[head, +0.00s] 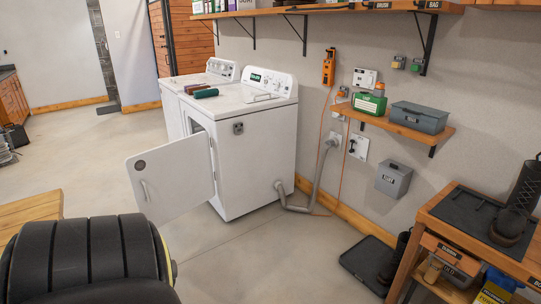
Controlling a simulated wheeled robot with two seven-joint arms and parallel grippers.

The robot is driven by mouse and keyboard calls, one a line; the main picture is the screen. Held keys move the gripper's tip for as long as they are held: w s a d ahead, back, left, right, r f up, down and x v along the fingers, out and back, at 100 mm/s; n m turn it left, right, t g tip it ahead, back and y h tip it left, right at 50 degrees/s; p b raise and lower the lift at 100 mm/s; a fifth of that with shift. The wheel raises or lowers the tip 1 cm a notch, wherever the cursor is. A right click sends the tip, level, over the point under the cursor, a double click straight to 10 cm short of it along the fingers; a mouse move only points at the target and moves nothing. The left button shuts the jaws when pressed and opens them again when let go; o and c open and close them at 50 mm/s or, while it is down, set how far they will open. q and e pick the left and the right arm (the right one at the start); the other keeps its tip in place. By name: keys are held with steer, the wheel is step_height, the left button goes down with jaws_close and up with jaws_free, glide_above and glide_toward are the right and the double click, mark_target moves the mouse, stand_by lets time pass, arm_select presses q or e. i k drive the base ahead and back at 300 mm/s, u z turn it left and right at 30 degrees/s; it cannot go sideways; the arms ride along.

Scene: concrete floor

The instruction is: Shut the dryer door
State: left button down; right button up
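The white dryer (256,165) stands against the back wall, beside a second white machine (196,82). Its door (172,180) stands wide open, swung out from the front toward the left of the picture. The door has a round dark spot near its upper left corner and a pale handle (144,190) near its free edge. Part of the dryer's opening shows dark behind the door. Neither of my grippers is in view. A black ribbed part, apparently of my own arm, fills the lower left corner, apart from the door in the picture.
A grey vent hose (306,198) runs from the dryer's side to the wall. A wooden bench (30,216) edge is at left. A wooden workbench (480,232) with boots stands at right, near a black tray (368,263). The floor before the dryer is clear.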

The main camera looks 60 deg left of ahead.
mark_target(168, 181)
steer(key=u, duration=2.6)
steer(key=i, duration=1)
steer(key=k, duration=0.6)
steer(key=z, duration=0.5)
steer(key=i, duration=0.75)
steer(key=u, duration=0.6)
steer(key=i, duration=0.5)
steer(key=u, duration=0.5)
